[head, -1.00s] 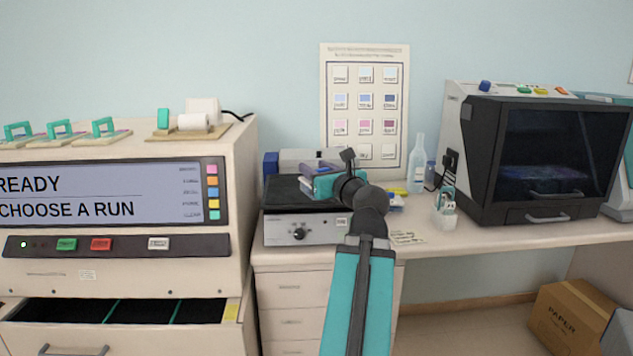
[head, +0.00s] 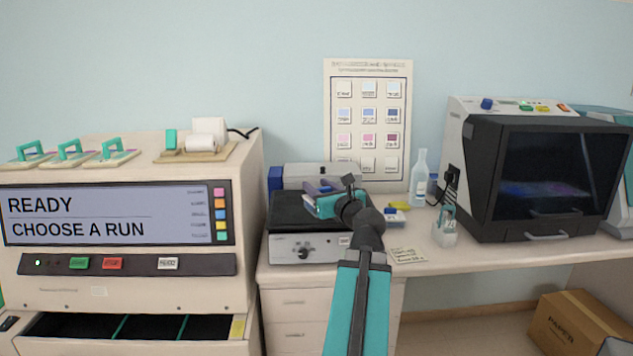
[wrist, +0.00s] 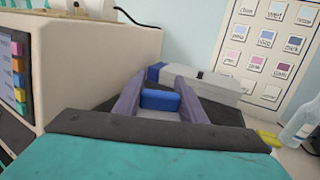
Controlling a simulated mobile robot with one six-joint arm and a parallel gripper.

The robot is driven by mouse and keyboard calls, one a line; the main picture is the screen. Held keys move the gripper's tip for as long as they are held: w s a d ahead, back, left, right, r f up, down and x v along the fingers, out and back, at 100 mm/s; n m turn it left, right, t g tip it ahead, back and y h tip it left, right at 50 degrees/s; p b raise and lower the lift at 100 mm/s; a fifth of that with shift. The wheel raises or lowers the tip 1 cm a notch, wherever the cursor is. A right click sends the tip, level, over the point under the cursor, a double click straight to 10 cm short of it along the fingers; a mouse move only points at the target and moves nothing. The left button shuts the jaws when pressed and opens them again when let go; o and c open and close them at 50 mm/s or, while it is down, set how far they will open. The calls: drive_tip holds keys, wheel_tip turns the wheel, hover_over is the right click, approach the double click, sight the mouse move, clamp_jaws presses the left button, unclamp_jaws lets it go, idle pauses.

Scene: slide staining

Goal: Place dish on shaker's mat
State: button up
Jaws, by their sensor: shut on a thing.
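My gripper (head: 318,192) is over the black mat (head: 286,212) on top of the grey shaker (head: 312,249). In the wrist view its two purple fingers (wrist: 158,100) are shut on the dish. A blue part (wrist: 160,99) shows between the fingers, with a pale surface just below it; I take these to be the dish (wrist: 158,115). The rest of the dish is hidden by my gripper. The black mat also shows to the right of the fingers (wrist: 232,112). I cannot tell whether the dish touches the mat.
A grey box with a blue end (head: 318,175) stands behind the shaker.

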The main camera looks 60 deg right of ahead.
drive_tip(key=shift+w+d+p, duration=0.25)
drive_tip(key=shift+d+p, duration=0.25)
drive_tip(key=shift+p, duration=3.3)
drive_tip(key=shift+w+d+f+p, duration=0.2)
drive_tip(key=shift+w+d+p, duration=0.4)
drive_tip(key=shift+w+d, duration=0.55)
drive_tip(key=shift+w+d+f+p, duration=0.15)
drive_tip(key=shift+w+d+p, duration=0.5)
drive_tip(key=shift+d, duration=0.9)
drive_tip(key=shift+w+d+f+p, duration=0.2)
drive_tip(key=shift+w+d+p, duration=0.3)
drive_tip(key=shift+w+d, duration=0.7)
drive_tip(key=shift+s+d, duration=0.15)
drive_tip(key=shift+d, duration=0.05)
drive_tip(key=shift+d, duration=0.25)
drive_tip(key=shift+w+d+f, duration=0.1)
drive_tip(key=shift+w+f, duration=0.1)
drive_tip(key=shift+f, duration=0.05)
drive_tip(key=shift+f+p, duration=0.35)
drive_tip(key=shift+f, duration=1.25)
drive_tip(key=shift+f, duration=0.15)
